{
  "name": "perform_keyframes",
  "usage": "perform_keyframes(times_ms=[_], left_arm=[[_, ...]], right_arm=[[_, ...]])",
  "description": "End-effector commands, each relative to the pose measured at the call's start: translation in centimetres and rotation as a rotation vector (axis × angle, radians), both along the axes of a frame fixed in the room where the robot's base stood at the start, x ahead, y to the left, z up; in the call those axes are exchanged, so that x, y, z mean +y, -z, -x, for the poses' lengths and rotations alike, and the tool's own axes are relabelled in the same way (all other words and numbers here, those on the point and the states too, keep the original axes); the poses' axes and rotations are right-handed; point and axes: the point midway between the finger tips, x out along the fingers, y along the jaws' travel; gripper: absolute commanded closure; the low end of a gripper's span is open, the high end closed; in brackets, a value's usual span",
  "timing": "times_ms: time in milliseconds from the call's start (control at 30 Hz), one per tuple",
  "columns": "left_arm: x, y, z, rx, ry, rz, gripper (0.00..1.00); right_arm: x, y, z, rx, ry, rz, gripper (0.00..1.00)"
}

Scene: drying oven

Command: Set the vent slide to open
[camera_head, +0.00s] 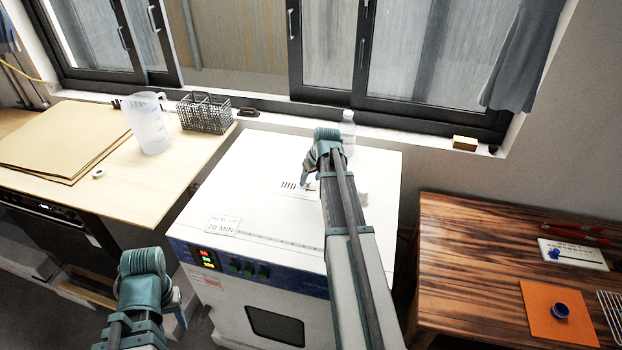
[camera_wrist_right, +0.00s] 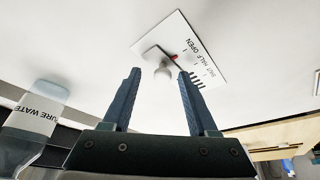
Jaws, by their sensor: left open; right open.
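The white drying oven (camera_head: 262,165) has a vent plate (camera_head: 298,188) on its top. In the right wrist view the plate (camera_wrist_right: 205,48) shows lettering for shut, half and open, with dark slots beside it. My left gripper (camera_head: 180,310) is open and empty, low in front of the oven.
A clear bottle (camera_head: 347,133) stands behind my right arm. A light table (camera_head: 165,190) on the left holds a jug (camera_head: 148,124) and a wire basket (camera_head: 205,113). A dark wooden table (camera_head: 455,250) stands right. A sign (camera_head: 223,226) lies near the oven's front edge.

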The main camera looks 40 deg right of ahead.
Motion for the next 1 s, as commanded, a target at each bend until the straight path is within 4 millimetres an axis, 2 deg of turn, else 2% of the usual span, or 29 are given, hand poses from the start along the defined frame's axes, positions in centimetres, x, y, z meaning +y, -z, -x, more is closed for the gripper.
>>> perform_keyframes(times_ms=[267,800,1000], left_arm=[[0.0,-2.0,0.0,0.0,0.0,0.0,0.5],[0.0,-10.0,0.0,0.0,0.0,0.001,0.5],[0.0,-12.3,0.0,0.0,-0.006,0.002,0.5]], right_arm=[[0.1,-2.0,0.7,0.0,0.0,0.0,0.41],[0.4,-10.0,4.0,0.001,0.0,0.001,0.41],[0.4,-12.3,5.0,0.001,0.001,0.0,0.41]])
